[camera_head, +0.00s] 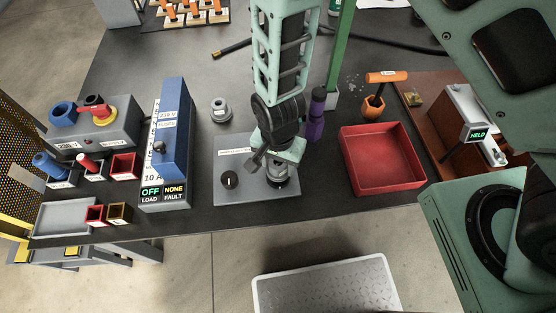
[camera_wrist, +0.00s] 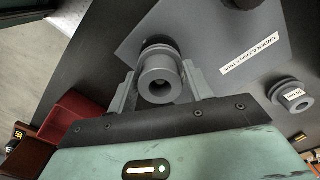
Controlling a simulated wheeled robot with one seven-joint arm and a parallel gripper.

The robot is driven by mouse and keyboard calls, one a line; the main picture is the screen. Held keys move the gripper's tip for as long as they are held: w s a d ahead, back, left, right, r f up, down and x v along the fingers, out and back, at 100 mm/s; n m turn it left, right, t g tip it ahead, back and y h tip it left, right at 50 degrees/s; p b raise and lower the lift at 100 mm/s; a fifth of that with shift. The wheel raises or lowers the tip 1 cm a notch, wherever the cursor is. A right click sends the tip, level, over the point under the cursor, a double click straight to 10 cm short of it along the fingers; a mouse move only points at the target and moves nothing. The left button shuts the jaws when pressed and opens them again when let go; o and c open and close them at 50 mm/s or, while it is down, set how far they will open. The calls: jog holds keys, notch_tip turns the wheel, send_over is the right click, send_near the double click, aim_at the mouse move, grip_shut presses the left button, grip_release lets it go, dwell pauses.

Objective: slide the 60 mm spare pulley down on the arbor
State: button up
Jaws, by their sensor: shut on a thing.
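My gripper (camera_head: 277,168) points down over the right part of a grey plate (camera_head: 257,195). In the wrist view its two fingers (camera_wrist: 159,88) are shut on a grey stepped pulley (camera_wrist: 160,78), one on each side of its hub. The hub's open bore faces the camera. A dark round part shows just behind the pulley, and a dark base (camera_head: 284,184) shows under the gripper in the head view. I cannot tell how far the arbor enters the pulley, or read a size on it.
A second grey pulley (camera_head: 221,110) lies loose on the table, left of my arm; it also shows in the wrist view (camera_wrist: 293,95). A black knob (camera_head: 229,180) stands on the plate's left. A purple bottle (camera_head: 316,115) and red tray (camera_head: 383,160) are to the right, a blue switch box (camera_head: 172,130) left.

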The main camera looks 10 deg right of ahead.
jog(key=shift+f+b, duration=0.6)
jog(key=shift+f, duration=0.4)
jog(key=o, duration=1.2)
jog(key=shift+o, duration=0.2)
jog(key=shift+r, duration=0.1)
notch_tip(320, 180, up, 17)
jog(key=p, duration=0.1)
jog(key=shift+r+p, duration=0.15)
jog(key=shift+p, duration=0.2)
jog(key=s+d+r+n, duration=0.8)
jog(key=s+r+n, duration=0.3)
jog(key=n, duration=0.3)
jog(key=shift+d+r+y, duration=0.15)
jog(key=shift+r+y, duration=0.15)
jog(key=shift+r, duration=0.25)
